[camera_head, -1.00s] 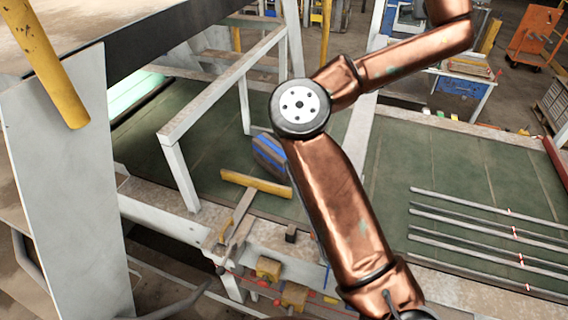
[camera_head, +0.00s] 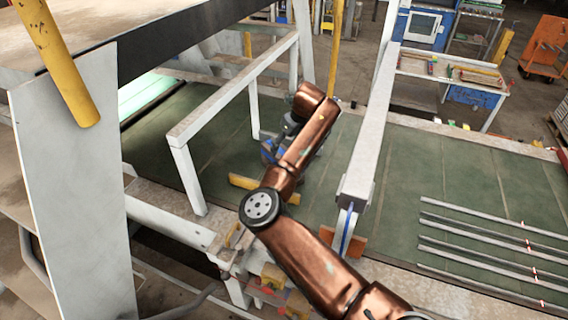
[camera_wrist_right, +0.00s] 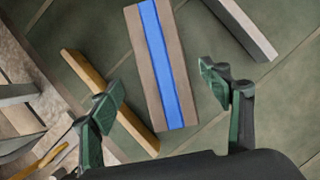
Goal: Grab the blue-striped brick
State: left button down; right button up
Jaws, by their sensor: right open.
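The blue-striped brick (camera_wrist_right: 151,50) is a grey-brown block with a bright blue band along its length. It lies on the green surface in the right wrist view. My right gripper (camera_wrist_right: 162,82) is open, with one finger on each side of the brick's near part in the picture; both stand apart from it. In the head view the brick (camera_head: 267,152) is mostly hidden behind my right arm and gripper, with only bits of blue showing. My left gripper is not in view.
A yellow bar (camera_head: 246,184) lies close to the brick; it also shows left of it in the wrist view (camera_wrist_right: 108,98). A white frame (camera_head: 228,92) stands to the left. A pale beam (camera_head: 364,150) runs on the right. Several metal rods (camera_head: 480,240) lie farther right.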

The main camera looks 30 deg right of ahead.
jog(key=p+x, duration=0.1)
jog(key=x, duration=0.5)
jog(key=shift+w+d+f+p, duration=0.1)
jog(key=shift+w+f+p, duration=0.1)
jog(key=shift+p, duration=0.2)
jog(key=shift+c, duration=0.6)
grip_shut()
jog(key=shift+r, duration=0.25)
